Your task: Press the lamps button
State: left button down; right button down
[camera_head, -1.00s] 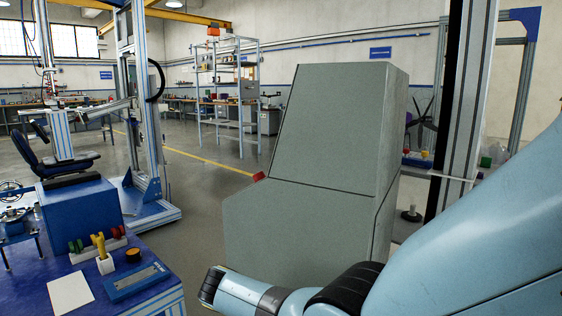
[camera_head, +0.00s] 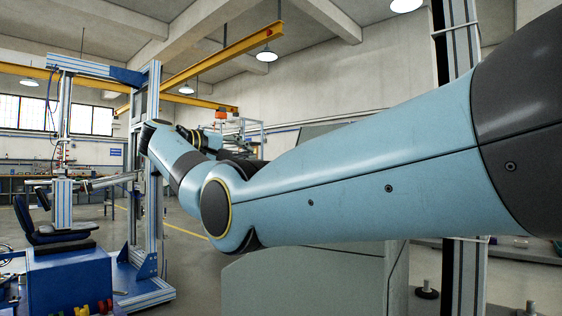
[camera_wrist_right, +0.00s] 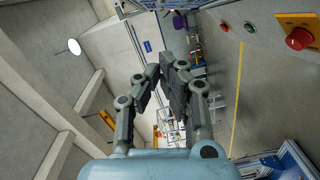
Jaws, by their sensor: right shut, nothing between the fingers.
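A grey control panel shows at the upper right of the right wrist view, with a red mushroom button (camera_wrist_right: 299,38), a green button (camera_wrist_right: 248,27) and a small red one (camera_wrist_right: 223,27). I cannot read which is the lamps button. My right gripper (camera_wrist_right: 166,66) is shut and empty, to the left of these buttons and apart from them. In the head view my right arm crosses in front of the grey console (camera_head: 310,275) and hides its upper part. No button face shows there. My left gripper is out of view.
A blue bench (camera_head: 70,280) with a dark seat stands at the lower left, beside a metal frame (camera_head: 152,200). A yellow overhead beam (camera_head: 220,57) runs high above. Open floor lies between the frame and the console.

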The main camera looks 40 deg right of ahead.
jog(key=s+d+f, duration=0.1)
jog(key=s+d, duration=0.2)
jog(key=d, duration=0.8)
jog(key=shift+f, duration=0.35)
